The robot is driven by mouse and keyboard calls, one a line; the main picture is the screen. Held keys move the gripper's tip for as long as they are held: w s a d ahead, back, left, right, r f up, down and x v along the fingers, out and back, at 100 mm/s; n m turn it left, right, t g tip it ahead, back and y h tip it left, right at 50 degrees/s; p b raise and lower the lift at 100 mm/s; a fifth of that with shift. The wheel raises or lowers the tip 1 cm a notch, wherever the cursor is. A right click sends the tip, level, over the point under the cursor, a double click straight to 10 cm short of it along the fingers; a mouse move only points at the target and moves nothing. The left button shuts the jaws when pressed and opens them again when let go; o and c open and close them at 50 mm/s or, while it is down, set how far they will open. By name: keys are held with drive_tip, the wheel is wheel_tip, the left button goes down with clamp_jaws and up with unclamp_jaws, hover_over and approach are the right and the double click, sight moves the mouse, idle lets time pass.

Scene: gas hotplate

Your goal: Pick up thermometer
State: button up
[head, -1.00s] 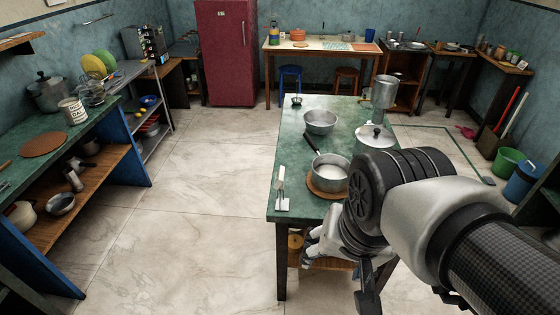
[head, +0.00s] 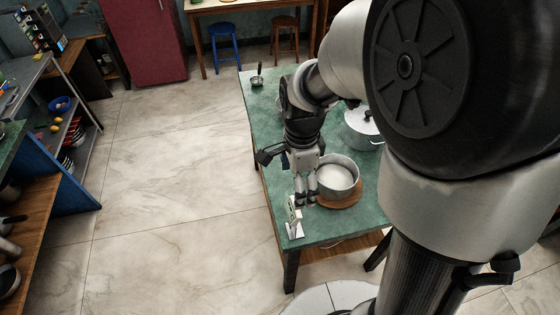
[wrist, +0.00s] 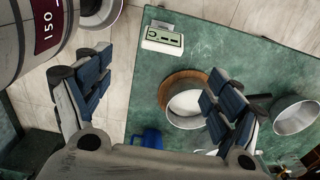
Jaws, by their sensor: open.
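A small white device with a pale green face, probably the thermometer (head: 295,218), stands at the near left corner of the green table (head: 318,229). In the wrist view the thermometer (wrist: 163,40) is near the top centre, beyond the fingertips. My gripper (head: 306,197) points down over the table, just behind the thermometer in the head view and left of a pot. The wrist view shows my gripper (wrist: 160,68) with its two blue-padded fingers wide apart and nothing between them.
A metal pot (head: 338,173) on a round wooden board (head: 343,203) stands close right of my gripper. A lidded pot (head: 362,132) is farther back. A blue mug (wrist: 150,139) shows low in the wrist view. Bare floor lies left of the table.

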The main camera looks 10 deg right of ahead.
sight(294, 217)
drive_tip(key=f+b, duration=0.1)
drive_tip(key=f, duration=0.3)
drive_tip(key=f+b, duration=0.2)
drive_tip(key=f, duration=0.2)
drive_tip(key=f+b, duration=0.1)
drive_tip(key=f, duration=0.3)
drive_tip(key=shift+w+f+b, duration=0.3)
drive_tip(key=shift+f, duration=0.05)
drive_tip(key=shift+r, duration=0.1)
drive_tip(key=c, duration=1.2)
